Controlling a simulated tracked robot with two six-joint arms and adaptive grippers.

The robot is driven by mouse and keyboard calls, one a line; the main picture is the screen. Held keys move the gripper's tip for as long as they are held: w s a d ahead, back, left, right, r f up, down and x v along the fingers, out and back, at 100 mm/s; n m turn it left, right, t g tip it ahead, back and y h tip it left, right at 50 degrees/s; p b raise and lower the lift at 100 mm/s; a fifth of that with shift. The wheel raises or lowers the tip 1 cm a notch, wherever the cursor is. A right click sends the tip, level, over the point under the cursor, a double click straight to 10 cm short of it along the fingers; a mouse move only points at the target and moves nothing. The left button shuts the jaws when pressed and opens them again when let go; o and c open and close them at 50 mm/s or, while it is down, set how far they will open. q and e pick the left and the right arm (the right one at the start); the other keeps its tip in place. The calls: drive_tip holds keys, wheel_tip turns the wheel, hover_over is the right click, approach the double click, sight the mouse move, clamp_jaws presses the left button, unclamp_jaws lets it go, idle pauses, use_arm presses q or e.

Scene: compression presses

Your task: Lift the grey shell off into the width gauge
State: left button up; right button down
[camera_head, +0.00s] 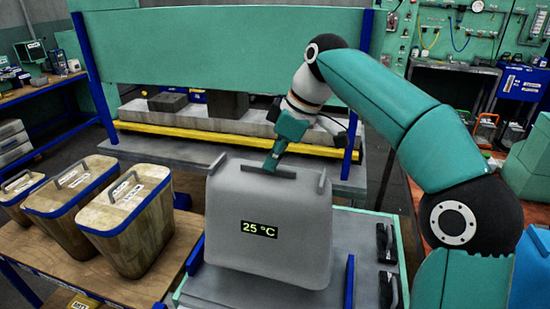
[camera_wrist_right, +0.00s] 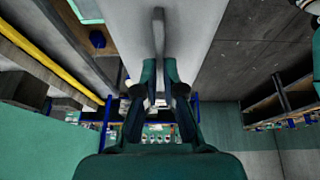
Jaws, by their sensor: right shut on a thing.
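The grey shell (camera_head: 268,215) is a large box-like cover with a 25 °C display on its front. It stands over a pale green-edged bench at the bottom centre of the head view; I cannot tell whether it touches the bench. My right gripper (camera_head: 272,163) is shut on the handle on top of the shell. In the right wrist view the fingers (camera_wrist_right: 160,72) are on either side of the grey handle (camera_wrist_right: 158,30), with the shell's pale top (camera_wrist_right: 195,30) behind it. I cannot identify the width gauge for certain. My left gripper is not in view.
Blue posts (camera_head: 349,282) stand at both sides of the shell. Wooden bins (camera_head: 125,215) with blue rims stand on a wooden table at left. Black handles (camera_head: 386,243) lie on the bench at right. Behind is a press with a yellow bar (camera_head: 230,138).

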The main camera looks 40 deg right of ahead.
sight(279, 180)
drive_tip(key=shift+w+a+f, duration=0.1)
drive_tip(key=shift+w+f, duration=0.15)
drive_tip(key=shift+w, duration=0.15)
drive_tip(key=shift+w+a+f+p, duration=0.1)
drive_tip(key=shift+w+f+p, duration=0.05)
drive_tip(key=shift+f+p, duration=0.55)
drive_tip(key=shift+p, duration=0.65)
drive_tip(key=shift+s+r+p, duration=0.25)
drive_tip(key=shift+s+p, duration=0.3)
drive_tip(key=shift+s, duration=0.25)
drive_tip(key=f+b, duration=0.2)
drive_tip(key=f, duration=0.1)
drive_tip(key=f+b, duration=0.3)
drive_tip(key=shift+d, duration=0.2)
drive_tip(key=shift+r, duration=0.15)
drive_tip(key=shift+w+f+b, duration=0.1)
drive_tip(key=shift+f+b, duration=0.45)
drive_tip(key=shift+f, duration=0.05)
drive_tip(key=c, duration=1.2)
unclamp_jaws()
